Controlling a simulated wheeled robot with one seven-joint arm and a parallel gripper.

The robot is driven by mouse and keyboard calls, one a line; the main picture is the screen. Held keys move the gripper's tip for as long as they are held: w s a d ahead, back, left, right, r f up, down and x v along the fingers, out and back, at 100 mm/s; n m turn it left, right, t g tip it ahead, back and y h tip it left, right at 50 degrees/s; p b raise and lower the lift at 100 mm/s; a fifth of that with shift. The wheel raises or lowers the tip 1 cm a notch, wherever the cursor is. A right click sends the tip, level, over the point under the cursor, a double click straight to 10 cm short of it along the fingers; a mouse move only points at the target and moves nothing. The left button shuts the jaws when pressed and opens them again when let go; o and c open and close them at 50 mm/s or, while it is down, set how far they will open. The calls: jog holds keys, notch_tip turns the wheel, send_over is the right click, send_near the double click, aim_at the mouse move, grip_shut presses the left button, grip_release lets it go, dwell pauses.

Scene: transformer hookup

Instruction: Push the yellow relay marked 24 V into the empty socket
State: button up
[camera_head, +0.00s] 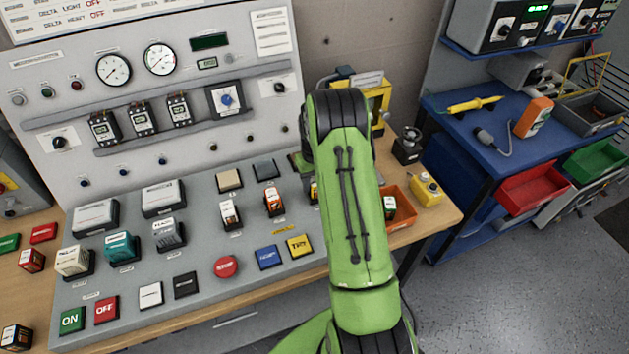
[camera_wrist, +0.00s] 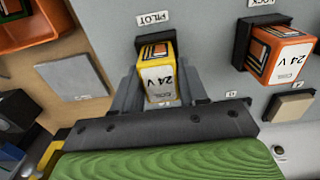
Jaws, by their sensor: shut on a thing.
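The yellow relay (camera_wrist: 158,82) marked 24 V stands between the grey fingers of my gripper (camera_wrist: 159,90) in the wrist view. My gripper is shut on it. Its far end meets the dark socket (camera_wrist: 153,40) under the PILOT label. I cannot tell how deep it sits there. In the head view a small bit of the yellow relay (camera_head: 313,192) shows at the left edge of my green arm, which hides my gripper.
An orange 24 V relay (camera_wrist: 277,48) sits in the LOCK socket close by on the right in the wrist view. A beige button (camera_wrist: 290,106) and a grey plate (camera_wrist: 72,77) flank my gripper. An orange bin (camera_head: 401,207) stands right of my arm.

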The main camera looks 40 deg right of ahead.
jog(key=shift+f, duration=0.2)
jog(key=o, duration=1.1)
jog(key=shift+o, duration=0.2)
jog(key=shift+r, duration=0.1)
jog(key=shift+r+p, duration=1.6)
jog(key=shift+r, duration=0.9)
